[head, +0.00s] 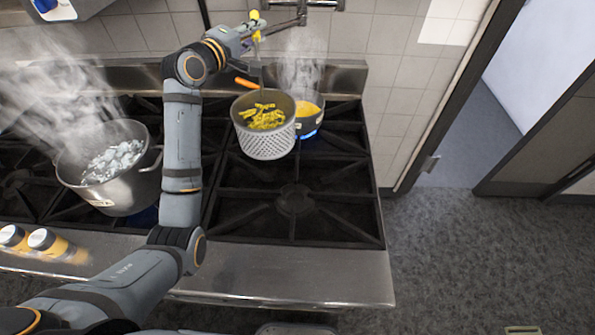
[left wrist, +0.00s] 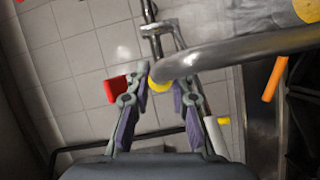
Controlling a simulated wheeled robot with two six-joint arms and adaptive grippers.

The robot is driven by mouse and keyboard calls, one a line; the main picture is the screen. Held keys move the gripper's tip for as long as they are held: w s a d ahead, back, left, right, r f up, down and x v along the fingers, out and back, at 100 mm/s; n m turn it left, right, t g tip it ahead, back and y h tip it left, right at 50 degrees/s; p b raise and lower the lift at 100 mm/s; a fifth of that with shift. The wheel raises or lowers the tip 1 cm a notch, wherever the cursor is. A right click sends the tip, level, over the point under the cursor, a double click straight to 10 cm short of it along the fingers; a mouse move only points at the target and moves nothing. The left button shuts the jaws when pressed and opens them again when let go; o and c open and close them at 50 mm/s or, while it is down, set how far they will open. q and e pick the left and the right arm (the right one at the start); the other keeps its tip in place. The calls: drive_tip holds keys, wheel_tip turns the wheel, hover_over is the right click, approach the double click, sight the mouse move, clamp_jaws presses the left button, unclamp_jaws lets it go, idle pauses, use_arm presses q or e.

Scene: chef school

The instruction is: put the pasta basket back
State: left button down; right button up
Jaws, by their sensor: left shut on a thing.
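The pasta basket (head: 270,147) is a perforated metal cylinder with yellow pasta in it. In the head view it hangs over the back burners, its rim slightly tilted toward me. My left gripper (head: 256,24) is above it, by the wall, shut on the basket's yellow upright handle (head: 257,38). In the left wrist view a bit of yellow (left wrist: 160,86) shows between the fingers (left wrist: 161,97); the basket itself is not clear there. A pot with yellow contents (head: 309,123) stands just behind and right of the basket, over a blue flame, partly hidden by it. My right gripper is not in view.
A steaming large pot (head: 115,190) stands on the left burners. A metal wall tap (head: 300,20) is close to my gripper; its pipe (left wrist: 250,48) crosses the wrist view. An orange handle (head: 246,83) is beside the basket. The front right burner grate (head: 295,200) is clear.

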use_arm(q)
drive_tip(key=shift+d+f, duration=0.1)
drive_tip(key=shift+d, duration=0.05)
drive_tip(key=shift+s+a+f, duration=0.15)
drive_tip(key=shift+s+a, duration=0.05)
drive_tip(key=shift+s, duration=0.05)
drive_tip(key=s+a+f+n+y+b, duration=0.1)
drive_tip(key=s+a+b, duration=0.1)
drive_tip(key=s, duration=0.6)
drive_tip(key=s+a+f+n+t+y+b, duration=0.1)
drive_tip(key=s+a+y+b, duration=0.1)
drive_tip(key=s, duration=0.7)
drive_tip(key=shift+a+f, duration=0.15)
drive_tip(key=shift+w, duration=0.1)
